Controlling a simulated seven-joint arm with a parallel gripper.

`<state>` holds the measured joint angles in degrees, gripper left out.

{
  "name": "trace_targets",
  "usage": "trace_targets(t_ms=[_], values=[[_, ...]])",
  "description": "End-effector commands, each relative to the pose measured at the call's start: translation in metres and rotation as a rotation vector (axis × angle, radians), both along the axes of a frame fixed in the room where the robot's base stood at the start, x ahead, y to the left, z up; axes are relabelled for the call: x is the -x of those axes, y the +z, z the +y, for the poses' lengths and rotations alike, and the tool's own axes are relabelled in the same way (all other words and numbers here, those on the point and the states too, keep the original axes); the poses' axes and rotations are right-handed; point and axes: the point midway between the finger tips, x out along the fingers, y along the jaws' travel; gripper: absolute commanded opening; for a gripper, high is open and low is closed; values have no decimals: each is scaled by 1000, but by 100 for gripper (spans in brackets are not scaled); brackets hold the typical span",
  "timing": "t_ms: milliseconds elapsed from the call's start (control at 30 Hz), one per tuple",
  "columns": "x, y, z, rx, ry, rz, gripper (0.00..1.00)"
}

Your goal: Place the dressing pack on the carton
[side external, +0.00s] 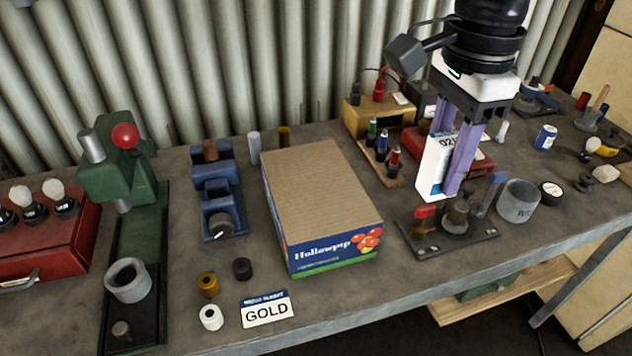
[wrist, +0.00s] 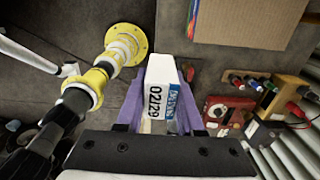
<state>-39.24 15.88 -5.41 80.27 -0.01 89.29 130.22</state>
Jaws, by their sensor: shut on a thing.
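The dressing pack (side external: 434,168) is a white upright box with a blue band and a printed date. It also shows in the wrist view (wrist: 161,75), where "02/29" reads on its end. My gripper (side external: 452,178) is shut on it, with a purple finger on each side, and appears to hold it above the bench. The carton (side external: 315,190) is a closed brown-topped box marked "Hollowpip", standing on the bench to the left of my gripper. Its bare top lies at the upper right of the wrist view (wrist: 240,18). The pack is apart from the carton.
A dark plate with red and blue levers (side external: 450,232) lies below the pack, with a grey ring (side external: 518,201) to its right. A block with coloured terminals (side external: 380,150) stands behind. A blue clamp (side external: 217,190) and green press (side external: 120,170) stand left of the carton.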

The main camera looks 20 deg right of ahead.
Motion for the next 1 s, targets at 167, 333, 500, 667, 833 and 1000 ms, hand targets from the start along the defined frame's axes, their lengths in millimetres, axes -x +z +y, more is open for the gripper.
trace_targets(t_ms=[167, 333, 500, 667, 833, 1000], values=[[-9, -9, 17, 2, 19, 2, 0], [-37, -25, 40, 1, 18, 2, 0], [-63, -40, 62, 0, 17, 0, 0], [-81, -67, 77, 1, 17, 1, 0], [-94, -85, 87, 0, 17, 0, 0], [-100, -95, 92, 0, 17, 0, 0]])
